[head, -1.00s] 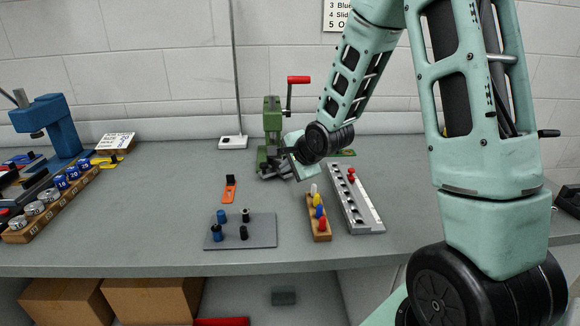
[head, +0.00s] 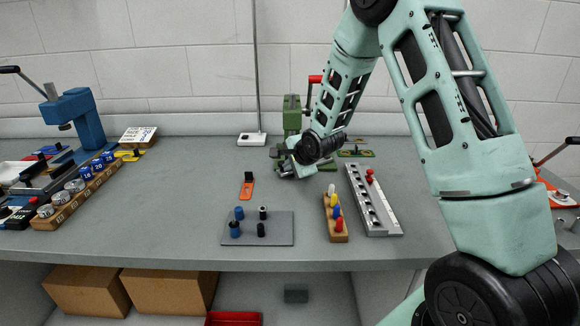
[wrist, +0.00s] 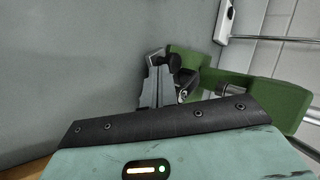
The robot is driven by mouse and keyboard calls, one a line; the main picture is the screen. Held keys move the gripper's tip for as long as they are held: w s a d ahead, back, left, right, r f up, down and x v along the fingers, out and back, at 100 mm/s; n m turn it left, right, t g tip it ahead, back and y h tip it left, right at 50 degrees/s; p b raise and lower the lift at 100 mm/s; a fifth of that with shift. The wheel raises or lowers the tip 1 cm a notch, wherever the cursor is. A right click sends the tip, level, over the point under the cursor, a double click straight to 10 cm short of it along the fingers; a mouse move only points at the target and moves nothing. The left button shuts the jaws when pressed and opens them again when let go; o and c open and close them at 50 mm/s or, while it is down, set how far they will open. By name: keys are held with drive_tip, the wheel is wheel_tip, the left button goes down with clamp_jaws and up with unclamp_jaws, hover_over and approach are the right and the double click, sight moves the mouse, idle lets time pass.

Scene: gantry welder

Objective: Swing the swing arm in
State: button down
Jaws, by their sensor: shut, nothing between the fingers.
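The green bench machine (head: 292,115) stands at the back of the bench, with a red-handled crank (head: 315,79) partly behind my arm. My gripper (head: 278,163) is shut and empty, low in front of the machine's base. In the wrist view my gripper fingers (wrist: 156,72) are together beside a dark, rounded part (wrist: 186,82) and the machine's green body (wrist: 240,80). I cannot tell whether the fingers touch that part. I cannot clearly pick out the swing arm; my gripper and forearm hide much of the machine's lower part.
A grey plate (head: 275,236) with pegs, a wooden block (head: 340,237) with coloured pegs and a grey rail (head: 388,222) lie in front. An orange tool (head: 247,190) lies left of the gripper. The bench's middle left is clear.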

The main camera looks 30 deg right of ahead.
sight(280, 162)
drive_tip(key=shift+w, duration=0.15)
drive_tip(key=shift+w+a, duration=0.1)
drive_tip(key=shift+w, duration=2.05)
drive_tip(key=shift+w+d, duration=0.2)
drive_tip(key=shift+w, duration=1.2)
drive_tip(key=shift+w+d, duration=0.2)
drive_tip(key=shift+w, duration=0.45)
drive_tip(key=shift+w+d, duration=0.2)
drive_tip(key=shift+w, duration=0.4)
